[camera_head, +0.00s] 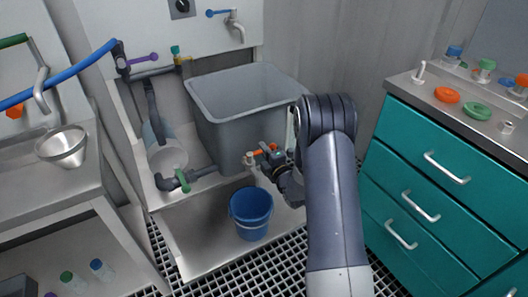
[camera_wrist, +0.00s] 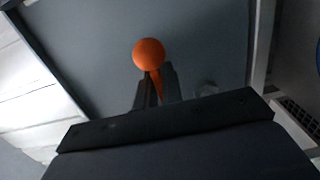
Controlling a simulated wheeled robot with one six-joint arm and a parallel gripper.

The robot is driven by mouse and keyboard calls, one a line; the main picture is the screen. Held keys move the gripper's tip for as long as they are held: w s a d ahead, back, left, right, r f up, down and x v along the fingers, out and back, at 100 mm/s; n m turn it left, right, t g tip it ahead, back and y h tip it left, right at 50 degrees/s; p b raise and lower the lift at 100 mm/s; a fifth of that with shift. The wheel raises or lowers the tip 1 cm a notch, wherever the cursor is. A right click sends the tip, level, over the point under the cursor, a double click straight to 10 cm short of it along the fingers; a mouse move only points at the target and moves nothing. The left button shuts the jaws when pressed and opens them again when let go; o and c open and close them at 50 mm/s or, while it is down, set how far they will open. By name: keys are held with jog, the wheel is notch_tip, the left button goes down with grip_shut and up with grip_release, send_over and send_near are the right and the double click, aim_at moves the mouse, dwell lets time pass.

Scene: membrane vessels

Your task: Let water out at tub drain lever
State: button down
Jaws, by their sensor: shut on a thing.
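The large grey tub (camera_head: 245,100) stands on the steel bench below the wall tap. My gripper (camera_head: 264,157) is at the lower front right of the tub, close to its wall. In the wrist view an orange lever with a round knob (camera_wrist: 149,54) sits between my two dark fingers (camera_wrist: 153,88), which are shut on its thin stem. In the head view only a little orange (camera_head: 273,147) shows at my fingers. The drain outlet and most of the lever are hidden by my gripper. I cannot see any water running.
A blue bucket (camera_head: 251,212) stands on the lower shelf, below my gripper. A grey pipe with a green-handled valve (camera_head: 182,180) runs left from the tub. A pale cylinder (camera_head: 168,156) stands left of the tub. Teal drawers (camera_head: 440,165) stand to the right of my arm.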

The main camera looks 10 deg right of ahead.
jog(key=shift+s+f+m+h+b, duration=0.3)
jog(key=shift+m+h+b, duration=0.2)
jog(key=shift+h+b, duration=0.35)
jog(key=shift+s+d+r+m+t+h+b, duration=0.1)
jog(key=shift+s+r+m+t+h+b, duration=0.05)
jog(key=shift+m+h+b, duration=0.3)
jog(key=shift+s+r+m+t+h+b, duration=0.15)
jog(key=shift+m+h+b, duration=0.1)
jog(key=shift+h+b, duration=0.2)
jog(key=c, duration=1.5)
grip_release()
jog(key=shift+c, duration=0.2)
jog(key=s+p, duration=0.1)
jog(key=s, duration=0.9)
jog(key=shift+s+d, duration=0.3)
jog(key=shift+s, duration=0.1)
